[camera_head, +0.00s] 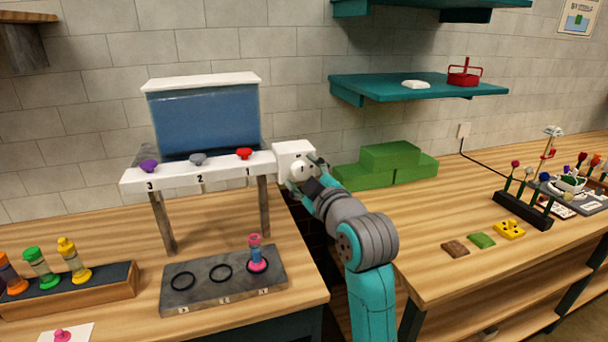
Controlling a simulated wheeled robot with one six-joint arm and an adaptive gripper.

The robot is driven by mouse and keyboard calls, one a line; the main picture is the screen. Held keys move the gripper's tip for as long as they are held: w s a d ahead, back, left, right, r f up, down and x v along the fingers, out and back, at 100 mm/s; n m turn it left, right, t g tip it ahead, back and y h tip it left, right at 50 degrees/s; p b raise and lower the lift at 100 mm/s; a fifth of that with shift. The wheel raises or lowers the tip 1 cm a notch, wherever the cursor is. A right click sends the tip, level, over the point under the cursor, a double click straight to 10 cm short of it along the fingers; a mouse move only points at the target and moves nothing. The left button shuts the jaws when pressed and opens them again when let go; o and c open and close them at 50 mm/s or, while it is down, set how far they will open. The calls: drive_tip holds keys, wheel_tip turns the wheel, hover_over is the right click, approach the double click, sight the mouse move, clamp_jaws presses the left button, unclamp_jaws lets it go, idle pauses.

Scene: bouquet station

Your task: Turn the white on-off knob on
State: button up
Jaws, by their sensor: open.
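The white on-off knob (299,171) sits on the front of a white box (294,150) at the right end of the dispenser's white shelf. My gripper (307,179) is at the knob with its fingers open, one on the left and one on the right of it. I cannot tell whether the fingers touch the knob. Part of the knob is hidden by my gripper, and its marking is too small to read.
The water tank (207,122) stands on the shelf (200,174) with purple, grey and red knobs. Below, a grey tray (190,290) has ring marks and a pink-based vial (257,254). Green blocks (388,164) sit behind my arm. A gap separates the two counters.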

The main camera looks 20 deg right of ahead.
drive_tip(key=c, duration=1.1)
drive_tip(key=shift+c, duration=0.2)
drive_tip(key=shift+m, duration=0.4)
drive_tip(key=m, duration=0.8)
drive_tip(key=shift+t, duration=0.4)
drive_tip(key=m+h, duration=0.1)
drive_tip(key=m, duration=0.4)
drive_tip(key=shift+m+h, duration=0.4)
drive_tip(key=shift+m, duration=2.2)
